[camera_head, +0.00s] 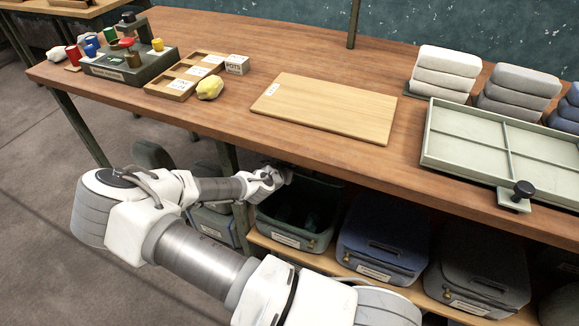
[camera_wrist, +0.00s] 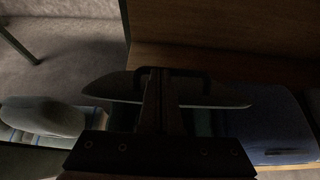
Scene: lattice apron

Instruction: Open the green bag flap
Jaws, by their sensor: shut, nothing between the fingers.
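The green bag (camera_head: 282,232) sits on the shelf under the workbench, with a white label and a small brass-coloured fitting on its front. Its top shows a dark open hollow with dim shapes inside. My gripper (camera_head: 283,173) is shut and empty at the back left of the bag's top, just under the bench edge. In the wrist view, my gripper (camera_wrist: 160,73) stands in front of a thin dark panel (camera_wrist: 215,98), probably the flap seen nearly edge-on. The picture is too dark to tell whether they touch.
A blue bag (camera_head: 385,235) and a dark grey bag (camera_head: 478,270) stand to the right on the same shelf (camera_head: 330,262). The bench top (camera_head: 240,105) overhangs close above my gripper. A bench leg (camera_head: 240,205) stands just left of the green bag. Open floor lies at left.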

